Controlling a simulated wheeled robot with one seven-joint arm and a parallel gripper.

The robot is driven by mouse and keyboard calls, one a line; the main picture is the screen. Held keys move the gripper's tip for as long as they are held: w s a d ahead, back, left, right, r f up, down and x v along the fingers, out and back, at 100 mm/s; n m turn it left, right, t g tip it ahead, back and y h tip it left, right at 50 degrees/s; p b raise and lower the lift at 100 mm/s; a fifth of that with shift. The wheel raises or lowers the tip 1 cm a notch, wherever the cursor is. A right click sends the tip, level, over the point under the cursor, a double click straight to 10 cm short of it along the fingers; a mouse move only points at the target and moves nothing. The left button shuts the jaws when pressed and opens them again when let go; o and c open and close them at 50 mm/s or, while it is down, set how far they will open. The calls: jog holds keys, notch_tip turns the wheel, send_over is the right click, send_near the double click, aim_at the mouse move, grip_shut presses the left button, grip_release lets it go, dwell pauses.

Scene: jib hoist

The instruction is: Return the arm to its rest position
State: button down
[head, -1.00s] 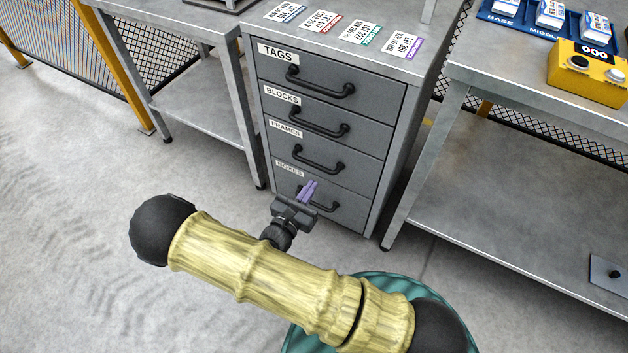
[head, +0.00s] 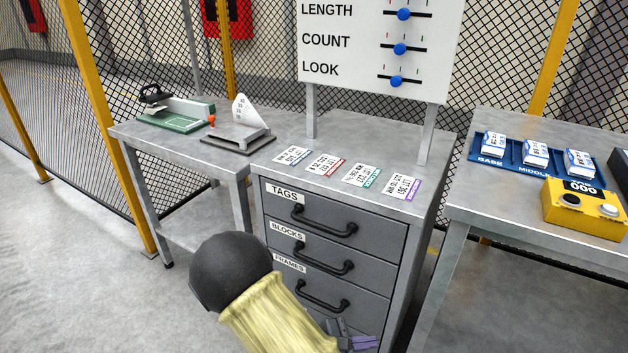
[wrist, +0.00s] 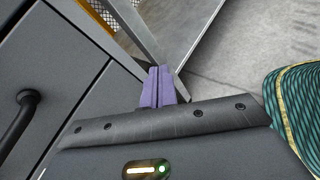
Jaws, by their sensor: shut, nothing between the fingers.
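My gripper (head: 360,342) is at the bottom of the head view, low in front of the drawer cabinet (head: 423,225). Its purple fingers are shut with nothing between them. In the wrist view the two fingers of my gripper (wrist: 158,87) lie side by side, with the cabinet's drawer front (wrist: 60,75) to the left. My yellow and black arm crosses the lower middle of the head view and hides the lower part of the cabinet. The drawers that show are closed.
Lot cards (head: 361,175) lie on the cabinet top below a white slider board (head: 378,50). The right table holds a blue tray (head: 480,148) and a yellow counter box (head: 585,210). The left table (head: 135,130) holds a green device (head: 180,118). Open floor (head: 60,260) is at left.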

jog(key=s+d+r+m+g+y, duration=0.35)
jog(key=s+m+g+y, duration=0.25)
jog(key=m, duration=0.3)
notch_tip(320, 180, up, 44)
jog(key=m+t+y+p, duration=0.4)
jog(key=m+p, duration=0.5)
jog(key=p, duration=2.6)
jog(key=y, duration=0.2)
jog(key=shift+w+r+m+y, duration=0.25)
jog(key=shift+w+m+y, duration=0.1)
jog(key=shift+m+y, duration=0.05)
jog(key=shift+s, duration=0.1)
jog(key=shift+d, duration=0.1)
